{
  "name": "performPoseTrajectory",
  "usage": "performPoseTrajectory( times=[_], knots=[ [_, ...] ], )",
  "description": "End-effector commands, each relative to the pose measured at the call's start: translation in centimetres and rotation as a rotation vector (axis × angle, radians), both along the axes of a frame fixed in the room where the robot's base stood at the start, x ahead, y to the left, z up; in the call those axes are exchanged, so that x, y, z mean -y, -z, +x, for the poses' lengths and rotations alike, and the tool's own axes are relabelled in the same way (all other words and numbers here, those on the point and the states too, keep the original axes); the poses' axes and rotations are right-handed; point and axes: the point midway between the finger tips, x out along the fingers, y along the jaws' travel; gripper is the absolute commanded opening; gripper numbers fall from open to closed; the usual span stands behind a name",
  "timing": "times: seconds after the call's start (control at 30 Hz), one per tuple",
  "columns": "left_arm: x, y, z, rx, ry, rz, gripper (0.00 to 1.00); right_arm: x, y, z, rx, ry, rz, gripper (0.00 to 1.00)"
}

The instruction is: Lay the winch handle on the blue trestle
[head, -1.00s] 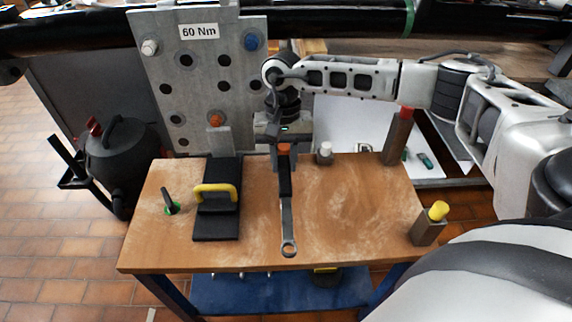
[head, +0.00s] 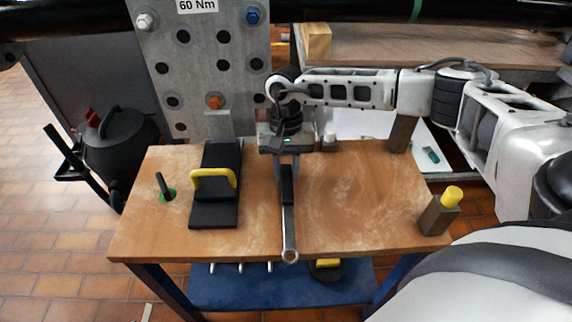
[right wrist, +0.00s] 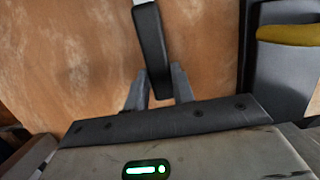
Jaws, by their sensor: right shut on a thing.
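The winch handle (head: 288,215) is a long bar with a black grip and a metal ring end. My right gripper (head: 287,165) is shut on its upper part; the fingers also show around the black grip in the right wrist view (right wrist: 158,88). The handle's ring end points toward the trestle's front edge. The blue trestle (head: 365,215) has a wooden top and blue legs. The handle is over the middle of the top; I cannot tell whether it touches the wood. My left gripper is not in view.
A black block with a yellow handle (head: 214,178) stands left of the winch handle. Beyond it is a green-based peg (head: 165,188). A yellow-topped post (head: 440,212) stands at the right front corner. The wood between handle and post is clear. A perforated plate (head: 200,70) rises behind.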

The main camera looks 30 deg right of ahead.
Motion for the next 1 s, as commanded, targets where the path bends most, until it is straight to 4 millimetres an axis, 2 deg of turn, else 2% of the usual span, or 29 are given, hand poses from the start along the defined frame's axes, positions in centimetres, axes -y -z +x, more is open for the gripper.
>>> performPoseTrajectory(
  times=[0.33,0.37,0.43,0.47,0.77,0.87,1.0],
  knots=[
    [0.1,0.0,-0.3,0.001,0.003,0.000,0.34,0.0,0.4,0.0,0.001,-0.001,0.000,0.00],
    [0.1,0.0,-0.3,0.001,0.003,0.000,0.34,0.0,0.4,0.0,0.001,-0.001,0.000,0.27],
    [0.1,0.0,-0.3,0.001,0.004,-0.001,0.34,0.0,0.4,0.0,0.001,-0.001,0.000,0.47],
    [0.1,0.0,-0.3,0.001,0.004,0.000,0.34,0.0,0.4,0.0,0.001,-0.001,0.000,0.50],
    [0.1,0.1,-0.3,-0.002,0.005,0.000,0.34,0.0,0.3,0.0,0.001,0.000,-0.001,0.50],
    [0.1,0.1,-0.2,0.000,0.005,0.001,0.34,0.1,-0.6,0.3,0.004,0.001,0.001,0.50],
    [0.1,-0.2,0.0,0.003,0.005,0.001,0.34,0.4,-3.0,0.7,0.006,0.000,0.000,0.50]
  ],
)
